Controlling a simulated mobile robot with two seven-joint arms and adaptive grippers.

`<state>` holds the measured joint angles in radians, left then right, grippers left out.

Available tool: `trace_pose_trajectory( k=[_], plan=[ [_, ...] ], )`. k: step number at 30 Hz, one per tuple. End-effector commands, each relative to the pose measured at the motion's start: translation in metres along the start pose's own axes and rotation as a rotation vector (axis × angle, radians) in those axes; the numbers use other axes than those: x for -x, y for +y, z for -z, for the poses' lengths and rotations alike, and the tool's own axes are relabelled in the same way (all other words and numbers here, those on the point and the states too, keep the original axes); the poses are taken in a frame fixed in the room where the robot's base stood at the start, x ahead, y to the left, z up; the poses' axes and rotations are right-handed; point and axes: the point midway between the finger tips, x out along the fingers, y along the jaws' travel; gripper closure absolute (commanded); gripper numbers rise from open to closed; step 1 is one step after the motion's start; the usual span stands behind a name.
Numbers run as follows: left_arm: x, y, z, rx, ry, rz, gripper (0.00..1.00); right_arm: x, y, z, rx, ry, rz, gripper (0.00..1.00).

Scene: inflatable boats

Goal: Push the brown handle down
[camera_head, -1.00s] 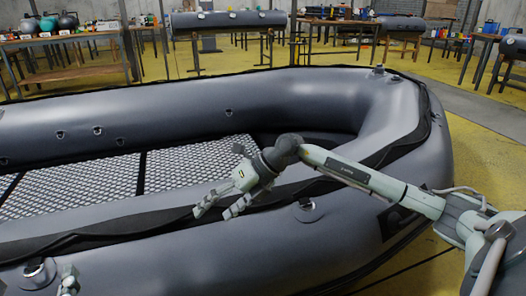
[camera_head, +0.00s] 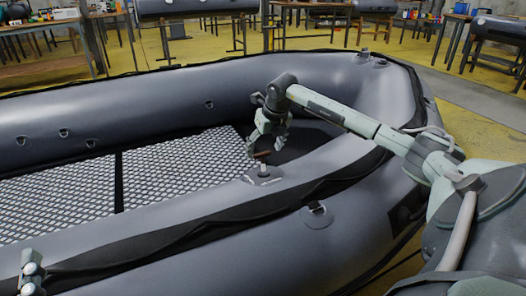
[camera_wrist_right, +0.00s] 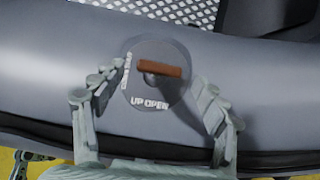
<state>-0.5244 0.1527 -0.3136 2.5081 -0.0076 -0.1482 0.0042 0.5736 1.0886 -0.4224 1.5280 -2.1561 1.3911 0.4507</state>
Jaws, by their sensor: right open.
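The brown handle (camera_wrist_right: 160,68) is a short bar on a round clear valve plate (camera_wrist_right: 150,100) on the grey boat tube. In the head view the brown handle (camera_head: 262,155) stands above its valve base (camera_head: 262,176). White lettering on the plate reads "UP OPEN" below the handle; more lettering is at its left. My right gripper (camera_wrist_right: 159,78) is open, its fingers on either side of the handle with nothing held. It also shows in the head view (camera_head: 267,149), right over the handle; I cannot tell whether it touches. My left gripper (camera_head: 32,272) is at the lower left, partly cut off.
The grey inflatable boat (camera_head: 340,190) fills the middle, with a patterned floor (camera_head: 60,200) inside. Another valve fitting (camera_head: 317,213) is on the tube's near side. Worktables (camera_head: 205,35) stand behind on the yellow floor.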

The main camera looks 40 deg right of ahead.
Motion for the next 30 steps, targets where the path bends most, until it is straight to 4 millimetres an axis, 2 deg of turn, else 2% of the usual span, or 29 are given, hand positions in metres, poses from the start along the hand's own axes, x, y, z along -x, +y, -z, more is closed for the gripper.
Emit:
trace_pose_trajectory(
  k=[4, 13, 30],
  plan=[
    [0.0001, 0.0023, 0.006, 0.006, 0.03, -0.004, 0.28, -0.0119, 0.0003, 0.0, 0.0, -0.001, 0.0, 0.28],
    [0.0001, 0.0028, 0.0081, 0.007, 0.038, -0.005, 0.28, -0.0139, 0.0004, 0.0, 0.002, -0.001, 0.0, 0.29],
    [0.0, 0.0026, 0.0082, 0.006, 0.038, -0.005, 0.28, -0.0136, 0.0004, 0.0, 0.001, -0.001, -0.001, 1.0]
  ],
)
